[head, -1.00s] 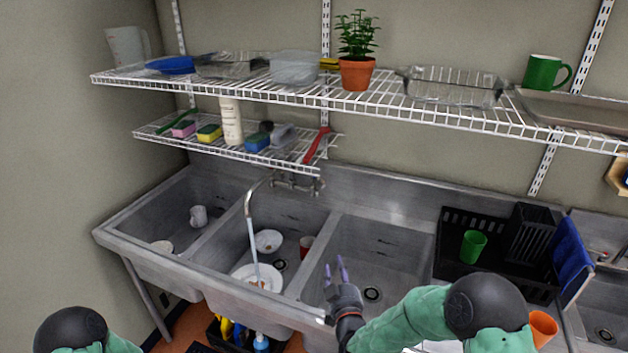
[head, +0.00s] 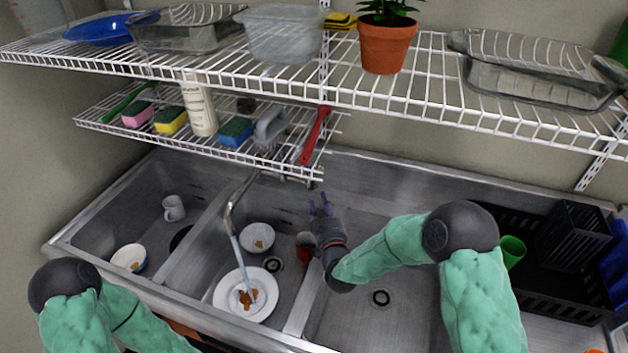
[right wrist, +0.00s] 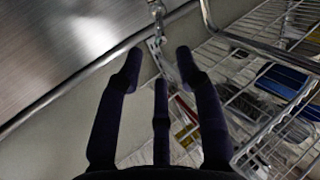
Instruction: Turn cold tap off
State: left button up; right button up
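The tap's curved spout (head: 232,206) reaches over the middle sink basin, and water runs from it onto a plate. The tap body (head: 288,178) is on the back wall under the lower shelf, where the shelf partly hides it. I cannot make out which handle is cold. My right gripper (head: 321,203) is just right of and in front of the tap body, with its fingers apart and nothing between them. In the right wrist view the open fingers (right wrist: 159,66) point toward a small chrome part (right wrist: 156,12) at the top. My left gripper is out of view.
The wire lower shelf (head: 150,133) overhangs the tap, with a red-handled brush (head: 315,135) at its right end. A white plate (head: 262,300), a bowl (head: 257,238) and a red cup (head: 306,243) are in the middle basin. A black drying rack (head: 560,290) stands right.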

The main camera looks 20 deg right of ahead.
aim_at(316, 183)
jog(key=w, duration=0.6)
jog(key=w+b, duration=0.1)
jog(key=w, duration=0.2)
jog(key=shift+d, duration=0.35)
grip_shut()
